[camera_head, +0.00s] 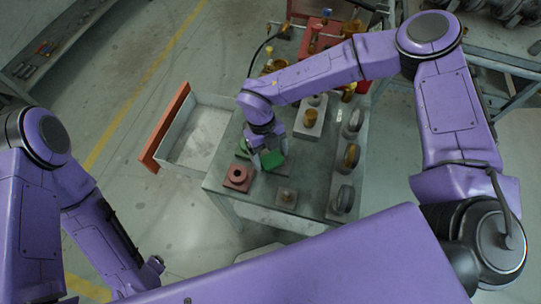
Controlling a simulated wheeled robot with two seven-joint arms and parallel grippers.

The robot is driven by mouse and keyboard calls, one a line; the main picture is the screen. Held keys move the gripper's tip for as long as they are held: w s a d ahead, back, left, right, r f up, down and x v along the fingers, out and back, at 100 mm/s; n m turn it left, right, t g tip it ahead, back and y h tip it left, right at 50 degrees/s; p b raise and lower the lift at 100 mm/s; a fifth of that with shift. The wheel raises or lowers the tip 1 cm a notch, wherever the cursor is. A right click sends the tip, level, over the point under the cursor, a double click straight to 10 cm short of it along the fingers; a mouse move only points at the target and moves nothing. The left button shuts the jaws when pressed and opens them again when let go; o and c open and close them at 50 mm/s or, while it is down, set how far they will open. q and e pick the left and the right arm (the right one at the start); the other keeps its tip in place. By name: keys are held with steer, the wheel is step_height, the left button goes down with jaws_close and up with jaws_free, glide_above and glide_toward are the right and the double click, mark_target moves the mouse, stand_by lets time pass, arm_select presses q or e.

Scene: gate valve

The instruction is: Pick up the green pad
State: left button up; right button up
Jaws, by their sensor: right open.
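The green pad (272,161) lies on the grey workbench (226,200), near its left side. My right gripper (265,153) reaches down from above, open, with its fingers at the pad and hiding part of it. I cannot tell whether the fingers touch the pad. Another green piece (242,148) shows just left of the gripper, partly hidden. My left arm hangs at the lower left, with its end (152,268) low over the floor; its fingers are not clear.
A red block with a hole (237,178) sits close to the pad. An open drawer with an orange front (165,127) juts out left. Red fixtures (322,37) stand at the back.

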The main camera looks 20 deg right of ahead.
steer(key=shift+f, duration=0.1)
steer(key=shift+s, duration=0.4)
steer(key=shift+c, duration=1.2)
arm_select(q)
steer(key=shift+s+r, duration=0.1)
steer(key=shift+s, duration=0.15)
arm_select(e)
steer(key=c, duration=0.6)
steer(key=shift+c, duration=0.2)
steer(key=shift+r, duration=0.2)
